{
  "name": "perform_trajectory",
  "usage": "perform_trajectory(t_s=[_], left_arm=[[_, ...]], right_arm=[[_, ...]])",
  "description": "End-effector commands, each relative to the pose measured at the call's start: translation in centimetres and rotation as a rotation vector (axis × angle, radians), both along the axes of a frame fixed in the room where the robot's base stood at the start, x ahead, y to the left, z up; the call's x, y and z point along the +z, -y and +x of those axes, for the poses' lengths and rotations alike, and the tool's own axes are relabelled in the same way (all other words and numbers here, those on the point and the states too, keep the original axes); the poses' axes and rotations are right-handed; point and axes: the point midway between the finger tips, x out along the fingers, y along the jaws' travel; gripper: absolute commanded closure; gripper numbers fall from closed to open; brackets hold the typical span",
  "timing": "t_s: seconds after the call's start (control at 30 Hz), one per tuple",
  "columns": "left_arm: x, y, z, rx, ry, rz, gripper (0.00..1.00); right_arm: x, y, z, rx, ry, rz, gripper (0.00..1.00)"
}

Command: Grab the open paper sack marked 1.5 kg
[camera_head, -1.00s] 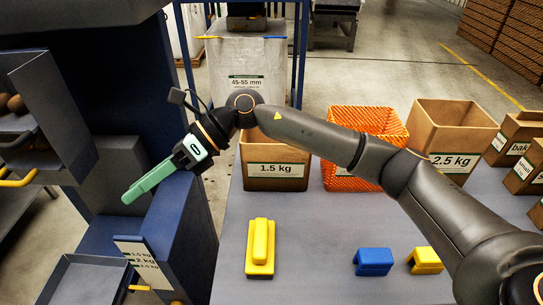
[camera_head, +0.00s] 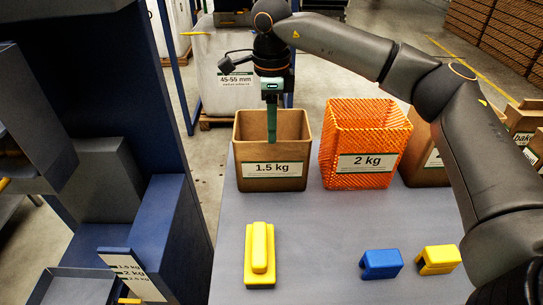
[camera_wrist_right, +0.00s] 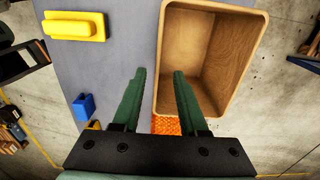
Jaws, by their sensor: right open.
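The open paper sack marked 1.5 kg (camera_head: 272,184) stands upright on the grey table, a tan box shape with its mouth up. In the wrist view its empty inside and rim (camera_wrist_right: 212,7) show. My right gripper (camera_head: 272,150) is open, its green fingers pointing down at the sack. In the wrist view the right gripper (camera_wrist_right: 160,73) has one finger over the sack's mouth and the other outside, over the table, with a sack wall between them in the picture. I cannot tell whether they touch it. My left gripper is out of view.
An orange mesh 2 kg container (camera_head: 362,182) stands close to the sack's right, with another tan sack (camera_head: 424,160) beyond. A yellow block (camera_head: 260,262), a blue clip (camera_head: 380,264) and a yellow clip (camera_head: 438,260) lie nearer. The table (camera_head: 320,225) between is clear.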

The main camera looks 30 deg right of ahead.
Motion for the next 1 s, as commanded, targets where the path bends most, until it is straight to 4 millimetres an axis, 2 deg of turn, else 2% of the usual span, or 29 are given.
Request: perform_trajectory(t_s=[0.23, 0.5, 0.8, 1.0], left_arm=[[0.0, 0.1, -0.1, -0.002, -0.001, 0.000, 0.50], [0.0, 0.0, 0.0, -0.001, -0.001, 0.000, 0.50], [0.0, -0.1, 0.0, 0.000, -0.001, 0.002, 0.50], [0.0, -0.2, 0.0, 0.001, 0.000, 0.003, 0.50]], right_arm=[[-2.1, 0.0, -0.2, 0.001, -0.002, 0.001, 0.57], [-5.9, 0.0, -0.4, 0.000, -0.001, 0.000, 0.57], [-6.3, 0.0, -0.4, 0.000, 0.001, 0.002, 0.57], [-6.3, 0.0, -0.4, 0.000, 0.000, 0.002, 0.80]])
